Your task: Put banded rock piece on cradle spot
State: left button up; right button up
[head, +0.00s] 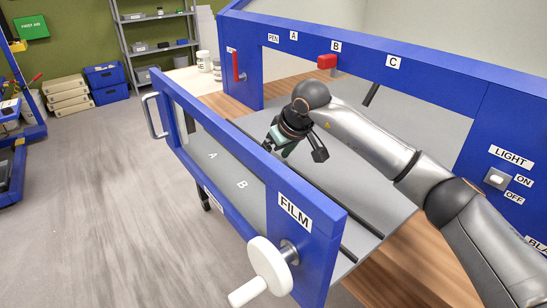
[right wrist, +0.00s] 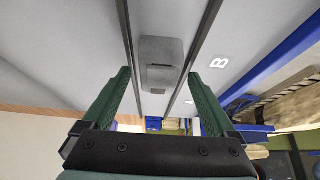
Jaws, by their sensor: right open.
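My right gripper (head: 293,152) hangs over the grey panel inside the blue frame, its fingers apart and empty. In the right wrist view its two green fingers (right wrist: 158,75) stand wide open. A grey rounded block (right wrist: 161,50) with a darker small strip lies ahead of them, between two black rails; I cannot tell whether it is the cradle or another part. It does not show clearly in the head view, where the gripper and arm cover that area. I cannot make out a banded rock piece in either view. My left gripper is not in view.
A blue frame (head: 345,45) surrounds the grey panel (head: 365,205), with black rails across it. A red block (head: 327,62) sits on the back rail by B. A red lever (head: 237,66), a white crank (head: 268,262) and a light switch (head: 497,179) are on the frame. Open floor lies left.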

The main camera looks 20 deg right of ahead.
jog(key=v, duration=1.1)
jog(key=shift+r, duration=0.25)
jog(key=shift+s+d, duration=0.15)
dwell(0.4)
